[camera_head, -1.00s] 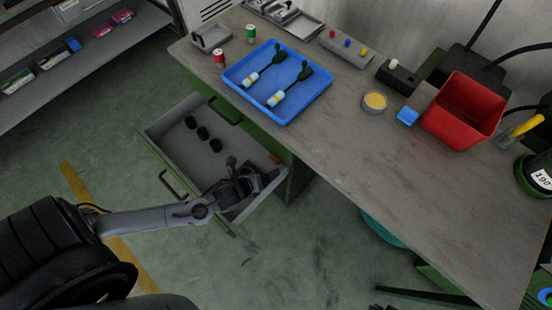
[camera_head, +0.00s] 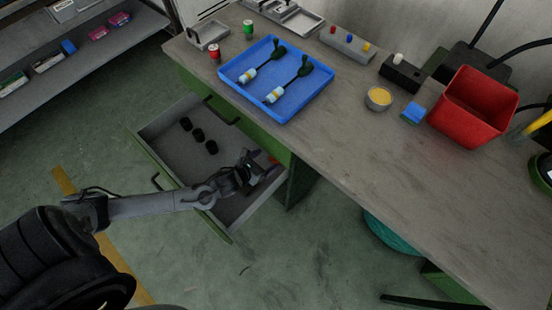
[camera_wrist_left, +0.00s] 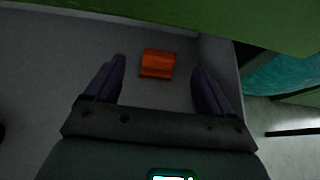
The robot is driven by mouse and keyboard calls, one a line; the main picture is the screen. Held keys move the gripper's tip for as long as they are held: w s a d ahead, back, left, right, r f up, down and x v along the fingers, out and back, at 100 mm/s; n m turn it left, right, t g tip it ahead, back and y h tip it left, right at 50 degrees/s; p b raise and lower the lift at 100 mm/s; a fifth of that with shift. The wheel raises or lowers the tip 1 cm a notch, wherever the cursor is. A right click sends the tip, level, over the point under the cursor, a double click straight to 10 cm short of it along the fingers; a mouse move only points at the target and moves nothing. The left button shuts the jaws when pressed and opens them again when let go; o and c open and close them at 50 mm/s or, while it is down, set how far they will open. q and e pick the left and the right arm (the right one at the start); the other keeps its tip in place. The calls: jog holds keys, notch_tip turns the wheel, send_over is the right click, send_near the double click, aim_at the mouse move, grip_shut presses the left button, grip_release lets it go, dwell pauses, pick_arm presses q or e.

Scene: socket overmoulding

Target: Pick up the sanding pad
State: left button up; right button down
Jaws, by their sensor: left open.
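An orange block (camera_wrist_left: 158,64), which looks like the sanding pad, lies on the floor of the open drawer (camera_head: 175,157) near its right end. In the head view only a small orange-red part of it (camera_head: 272,159) shows beside my gripper. My left gripper (camera_head: 256,172) is over the right part of the drawer. Its two fingers are spread wide and empty. In the left wrist view the orange block lies between and slightly beyond the fingertips, apart from both. My right gripper is not in view.
Drawer walls and the green bench edge (camera_wrist_left: 220,18) are close to my left gripper. On the bench are a blue tray (camera_head: 238,93) with two tools, a red bin (camera_head: 472,105) and a blue block (camera_head: 413,112).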

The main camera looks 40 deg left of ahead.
aim_at(270, 159)
pick_arm(q)
jog(key=shift+w+f+b, duration=0.25)
jog(key=shift+f+b, duration=0.05)
jog(key=shift+f, duration=0.1)
jog(key=b+x, duration=0.2)
jog(key=x, duration=0.1)
jog(key=shift+f, duration=0.15)
jog(key=shift+w+d+f, duration=0.1)
jog(key=shift+w+f, duration=0.05)
jog(key=shift+w, duration=0.4)
jog(key=c, duration=1.1)
jog(key=shift+c, duration=0.2)
